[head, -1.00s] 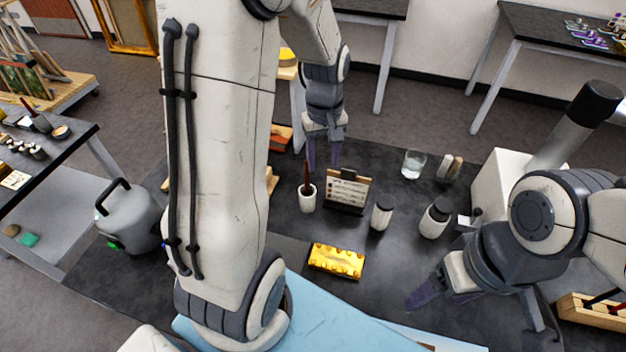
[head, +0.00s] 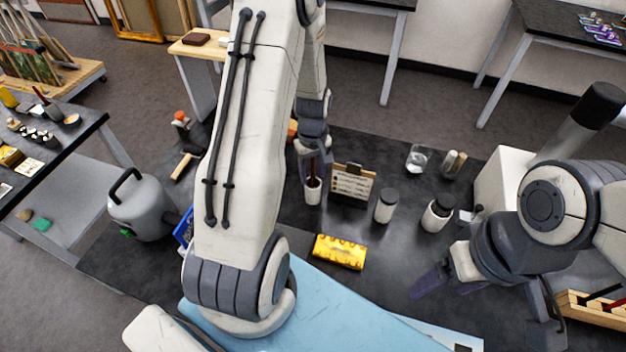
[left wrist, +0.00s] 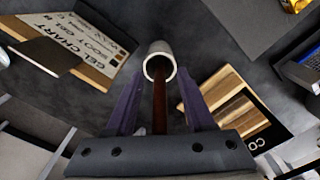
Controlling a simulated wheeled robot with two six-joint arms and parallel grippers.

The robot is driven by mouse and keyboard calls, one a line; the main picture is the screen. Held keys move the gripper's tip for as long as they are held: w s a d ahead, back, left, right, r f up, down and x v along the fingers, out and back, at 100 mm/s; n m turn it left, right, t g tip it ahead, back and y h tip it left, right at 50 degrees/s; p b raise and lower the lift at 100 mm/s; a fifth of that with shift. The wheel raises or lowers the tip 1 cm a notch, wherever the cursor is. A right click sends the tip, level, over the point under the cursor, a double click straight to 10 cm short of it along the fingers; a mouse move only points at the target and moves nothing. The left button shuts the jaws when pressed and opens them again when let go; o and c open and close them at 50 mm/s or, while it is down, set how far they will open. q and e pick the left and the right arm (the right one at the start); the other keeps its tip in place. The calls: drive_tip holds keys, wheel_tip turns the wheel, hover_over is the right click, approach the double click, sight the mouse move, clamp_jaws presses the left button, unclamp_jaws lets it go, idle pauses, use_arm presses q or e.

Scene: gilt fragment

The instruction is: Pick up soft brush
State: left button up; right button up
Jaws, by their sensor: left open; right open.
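The soft brush, with a dark reddish-brown handle (left wrist: 159,105), stands handle up in a small white cup (head: 313,192). Its lower end is hidden inside the cup. My left gripper (head: 315,172) is open above the cup. In the left wrist view its two purple fingers stand on either side of the handle, apart from it, and point toward the cup's rim (left wrist: 160,49). My right gripper (head: 445,284) is open and empty over the right part of the dark table.
A small chart on a stand (head: 352,184) is close to the right of the cup. Beyond it stand a lidded jar (head: 385,207), another jar (head: 436,217) and a glass (head: 418,158). A gold fragment (head: 340,251) lies in front. A grey canister (head: 141,207) stands left.

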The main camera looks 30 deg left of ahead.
use_arm(q)
drive_tip(key=shift+f, duration=0.4)
drive_tip(key=shift+c, duration=0.2)
clamp_jaws()
drive_tip(key=shift+r, duration=0.1)
